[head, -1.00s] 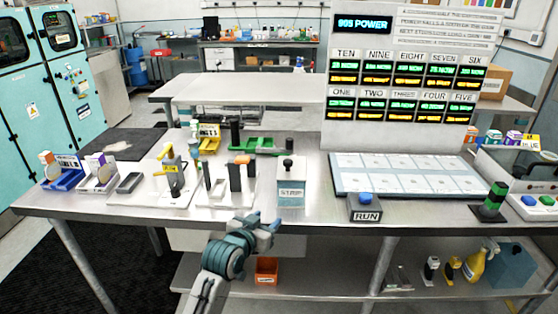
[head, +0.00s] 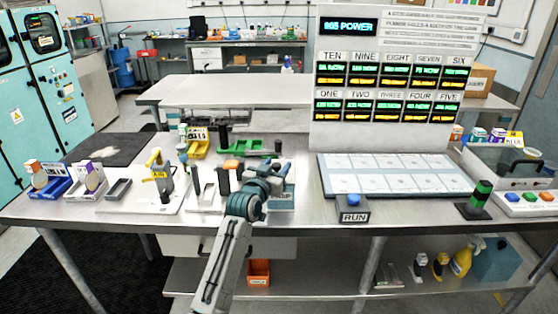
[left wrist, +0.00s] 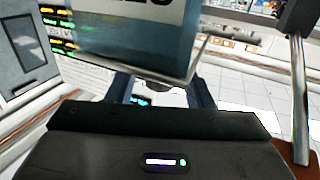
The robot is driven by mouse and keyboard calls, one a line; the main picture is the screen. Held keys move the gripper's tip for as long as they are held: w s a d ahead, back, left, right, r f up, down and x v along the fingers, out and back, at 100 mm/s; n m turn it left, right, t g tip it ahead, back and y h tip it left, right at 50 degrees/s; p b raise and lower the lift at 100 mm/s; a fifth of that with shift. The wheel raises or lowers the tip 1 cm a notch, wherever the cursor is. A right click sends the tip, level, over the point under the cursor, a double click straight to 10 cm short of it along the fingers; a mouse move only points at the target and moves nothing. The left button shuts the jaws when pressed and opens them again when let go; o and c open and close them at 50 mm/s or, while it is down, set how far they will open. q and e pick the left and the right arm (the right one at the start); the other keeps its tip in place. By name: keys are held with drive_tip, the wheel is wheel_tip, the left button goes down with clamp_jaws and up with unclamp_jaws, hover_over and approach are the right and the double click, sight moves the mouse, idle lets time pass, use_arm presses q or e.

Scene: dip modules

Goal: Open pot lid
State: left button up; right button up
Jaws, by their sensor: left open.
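A blue-grey pot (head: 282,198) with a pale label stands near the front edge of the bench. My left gripper (head: 274,176) is over its upper part in the head view, so its lid and knob are mostly hidden. In the left wrist view the pot (left wrist: 130,40) fills the upper middle, with its printed label cut off at the top. The fingers of my left gripper (left wrist: 162,92) are spread apart there, with the pot just beyond them. I cannot tell whether they touch it. My right gripper is not in view.
A blue RUN button box (head: 352,208) stands to the right, in front of a white card panel (head: 400,178). Dark upright blocks (head: 223,180) and a yellow-handled tool (head: 158,170) stand to the left.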

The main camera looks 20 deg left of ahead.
use_arm(q)
drive_tip(key=shift+w+d, duration=0.15)
drive_tip(key=shift+w, duration=1)
clamp_jaws()
